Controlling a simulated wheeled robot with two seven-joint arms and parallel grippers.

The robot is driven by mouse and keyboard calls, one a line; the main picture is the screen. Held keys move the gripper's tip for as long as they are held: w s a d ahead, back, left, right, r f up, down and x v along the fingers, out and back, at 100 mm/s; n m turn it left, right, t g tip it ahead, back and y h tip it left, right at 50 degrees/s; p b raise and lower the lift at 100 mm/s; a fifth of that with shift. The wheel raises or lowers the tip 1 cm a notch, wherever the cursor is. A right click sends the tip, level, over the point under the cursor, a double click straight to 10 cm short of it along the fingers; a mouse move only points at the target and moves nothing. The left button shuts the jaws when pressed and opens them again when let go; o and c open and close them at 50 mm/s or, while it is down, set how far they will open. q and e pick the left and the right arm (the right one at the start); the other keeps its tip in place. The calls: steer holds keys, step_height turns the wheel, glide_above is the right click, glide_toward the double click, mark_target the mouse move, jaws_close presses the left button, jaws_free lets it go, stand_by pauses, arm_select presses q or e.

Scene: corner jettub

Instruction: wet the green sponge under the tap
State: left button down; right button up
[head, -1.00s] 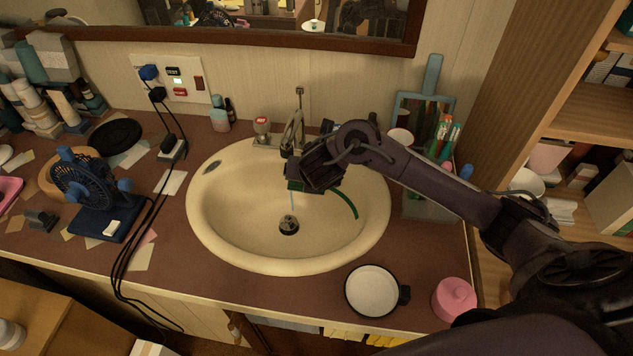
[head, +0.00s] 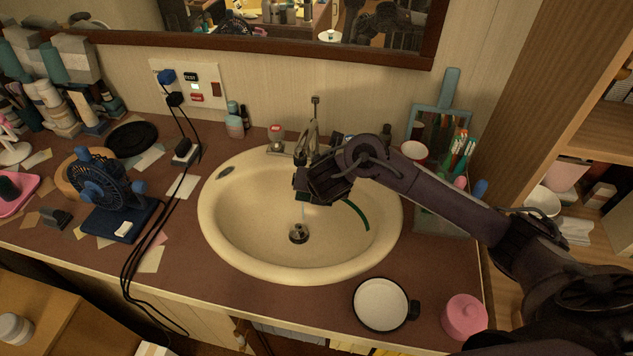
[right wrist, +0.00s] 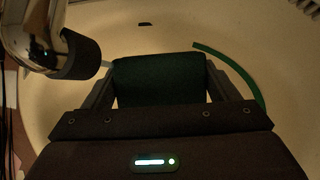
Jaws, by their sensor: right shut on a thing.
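My right gripper (head: 306,186) is over the basin just in front of the tap (head: 308,143). It is shut on the green sponge (right wrist: 158,82), which sits between both fingers in the right wrist view. In the head view the sponge is mostly hidden by the dark gripper. The tap's spout (right wrist: 75,55) is just left of the sponge in the right wrist view. A thin pale stream of water (head: 303,211) shows below the gripper, above the drain (head: 298,233). Whether the water strikes the sponge is hard to tell. My left gripper is not in view.
A green curved strip (head: 357,215) lies in the cream sink (head: 235,245). A blue fan (head: 105,190) and dark cables are on the left.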

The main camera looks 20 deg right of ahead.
steer(key=shift+s+a+p, duration=0.3)
steer(key=shift+s+a, duration=0.05)
steer(key=shift+s, duration=0.55)
steer(key=shift+s+a+p, duration=0.25)
steer(key=shift+s+a, duration=0.05)
steer(key=shift+s, duration=0.55)
steer(key=shift+r, duration=0.1)
steer(key=s+a+r+p, duration=0.2)
steer(key=s+r+p, duration=0.3)
steer(key=p, duration=0.1)
steer(key=shift+s+p, duration=0.3)
steer(key=shift+a, duration=0.15)
